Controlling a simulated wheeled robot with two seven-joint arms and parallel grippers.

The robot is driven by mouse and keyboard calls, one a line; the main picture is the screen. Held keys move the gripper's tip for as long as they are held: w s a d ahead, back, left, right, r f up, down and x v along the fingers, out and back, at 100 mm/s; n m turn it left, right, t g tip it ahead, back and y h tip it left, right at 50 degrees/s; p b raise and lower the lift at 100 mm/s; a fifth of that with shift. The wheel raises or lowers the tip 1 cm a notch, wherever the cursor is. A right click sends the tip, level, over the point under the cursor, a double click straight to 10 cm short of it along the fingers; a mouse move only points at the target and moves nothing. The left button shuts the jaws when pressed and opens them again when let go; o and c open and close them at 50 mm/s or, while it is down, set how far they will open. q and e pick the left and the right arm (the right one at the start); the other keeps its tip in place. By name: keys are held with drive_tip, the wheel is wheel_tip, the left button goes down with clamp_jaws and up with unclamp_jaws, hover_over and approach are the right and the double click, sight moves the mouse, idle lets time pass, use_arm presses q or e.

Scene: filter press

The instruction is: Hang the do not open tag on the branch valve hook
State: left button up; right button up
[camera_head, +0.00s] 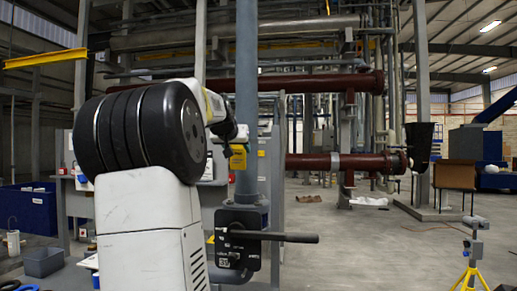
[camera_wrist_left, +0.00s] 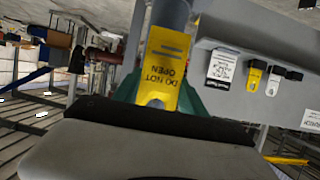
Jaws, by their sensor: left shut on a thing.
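The yellow do not open tag (camera_wrist_left: 165,58) is between the green fingertips of my left gripper (camera_wrist_left: 158,96), which is shut on it. Its lettering is upside down in the left wrist view. In the head view the yellow tag (camera_head: 238,158) shows below my left gripper (camera_head: 231,131), in front of the grey-blue upright pipe. A black valve block (camera_head: 240,239) with a bar handle (camera_head: 275,236) is lower on this pipe. I cannot make out the branch valve hook for certain. My right gripper is not in view.
The left wrist view shows a grey panel (camera_wrist_left: 215,115) with a white label, another yellow tag (camera_wrist_left: 256,74) and a white tag (camera_wrist_left: 273,82) on black holders. Dark red pipes (camera_head: 330,162) run behind the upright pipe. The floor at right is mostly clear around a yellow tripod (camera_head: 468,276).

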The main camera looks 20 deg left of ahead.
use_arm(q)
drive_tip(key=shift+r+x, duration=0.2)
drive_tip(key=shift+x, duration=1.15)
drive_tip(key=shift+r+x, duration=0.2)
drive_tip(key=shift+x, duration=1.1)
drive_tip(key=shift+w, duration=0.25)
drive_tip(key=o, duration=1.4)
drive_tip(key=shift+s, duration=0.1)
